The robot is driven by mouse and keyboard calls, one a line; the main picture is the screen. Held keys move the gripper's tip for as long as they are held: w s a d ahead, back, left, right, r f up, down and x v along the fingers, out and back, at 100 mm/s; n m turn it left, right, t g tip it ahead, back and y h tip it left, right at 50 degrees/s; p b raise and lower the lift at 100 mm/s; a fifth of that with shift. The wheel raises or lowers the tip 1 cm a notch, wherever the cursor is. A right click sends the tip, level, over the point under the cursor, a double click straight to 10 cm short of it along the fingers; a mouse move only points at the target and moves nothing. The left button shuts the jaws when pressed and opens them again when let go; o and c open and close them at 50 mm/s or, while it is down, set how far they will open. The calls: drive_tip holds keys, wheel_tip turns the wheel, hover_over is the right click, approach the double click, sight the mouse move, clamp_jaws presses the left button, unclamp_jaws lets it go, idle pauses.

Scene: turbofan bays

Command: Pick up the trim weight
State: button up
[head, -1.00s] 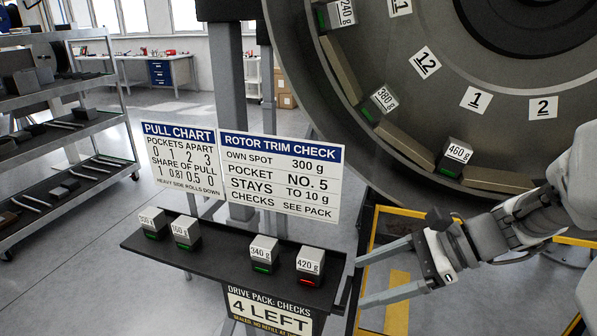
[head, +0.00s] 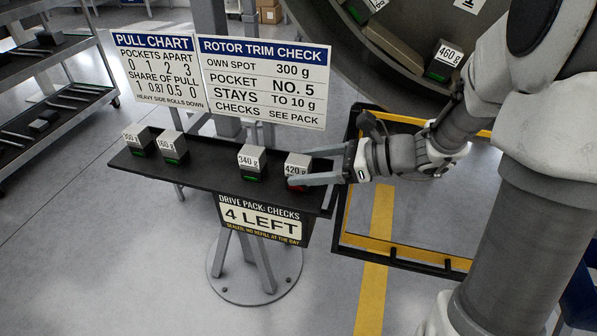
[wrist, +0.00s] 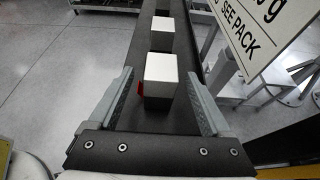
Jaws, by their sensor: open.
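The 420 g trim weight (head: 298,168) is a grey block with a white top label and a red strip, standing at the right end of the black shelf (head: 205,182). My gripper (head: 300,170) is open, its fingers reaching in from the right on either side of that block. In the wrist view the block (wrist: 160,77) stands between the two fingers (wrist: 158,95), with a gap visible on each side. The 340 g weight (head: 252,162), with a green strip, stands to its left. Two more green-strip weights (head: 138,141) (head: 173,147) stand at the shelf's left end.
A sign reading "Rotor trim check" (head: 263,82) and a pull chart (head: 162,70) stand behind the shelf. The large rotor ring (head: 385,45) holds a 460 g weight (head: 446,60). A yellow-edged frame (head: 400,255) lies right. A rack (head: 50,95) stands left.

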drive_tip(key=x, duration=0.5)
drive_tip(key=shift+a+f, duration=0.1)
drive_tip(key=shift+f, duration=0.35)
drive_tip(key=shift+c, duration=0.3)
clamp_jaws()
drive_tip(key=shift+r, duration=0.1)
